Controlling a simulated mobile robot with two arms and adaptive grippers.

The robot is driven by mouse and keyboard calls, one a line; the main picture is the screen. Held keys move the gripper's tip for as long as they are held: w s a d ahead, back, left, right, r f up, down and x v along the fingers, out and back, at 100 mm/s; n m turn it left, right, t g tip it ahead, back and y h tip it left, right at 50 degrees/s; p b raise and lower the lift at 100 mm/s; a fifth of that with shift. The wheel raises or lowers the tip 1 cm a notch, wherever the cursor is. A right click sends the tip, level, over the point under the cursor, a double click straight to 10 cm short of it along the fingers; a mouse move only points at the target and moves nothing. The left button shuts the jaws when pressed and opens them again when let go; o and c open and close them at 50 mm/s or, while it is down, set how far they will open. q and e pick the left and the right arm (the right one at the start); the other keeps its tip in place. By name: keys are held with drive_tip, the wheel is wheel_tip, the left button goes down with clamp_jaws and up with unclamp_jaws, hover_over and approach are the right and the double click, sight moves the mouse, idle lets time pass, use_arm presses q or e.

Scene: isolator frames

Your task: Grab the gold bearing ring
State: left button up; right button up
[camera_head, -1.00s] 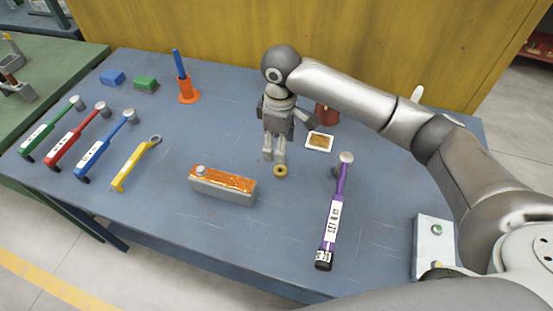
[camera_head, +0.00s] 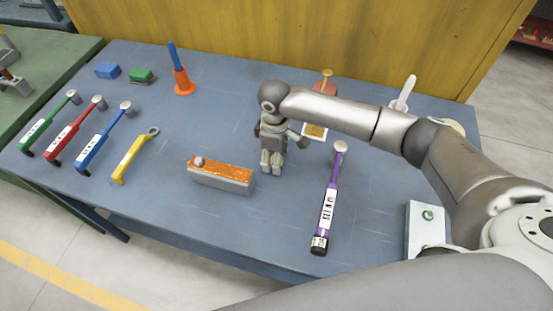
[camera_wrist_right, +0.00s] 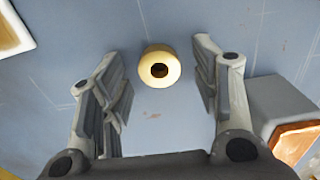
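The gold bearing ring (camera_wrist_right: 159,67) lies flat on the blue table, its dark centre hole facing the right wrist camera. In the head view the ring is hidden behind my right gripper. My right gripper (camera_head: 271,165) points down at the table, in the middle of the scene. In the right wrist view its two fingers (camera_wrist_right: 160,85) are spread open, one on each side of the ring, with a gap on both sides. The ring sits near the fingertip line and nothing is held. My left gripper is not in view.
An orange-topped grey block (camera_head: 222,174) is close to the right gripper, and a purple-handled tool (camera_head: 328,205) lies on its other side. A white-framed tile (camera_head: 315,132) lies behind.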

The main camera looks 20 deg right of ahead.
drive_tip(key=shift+r, duration=0.1)
drive_tip(key=c, duration=1)
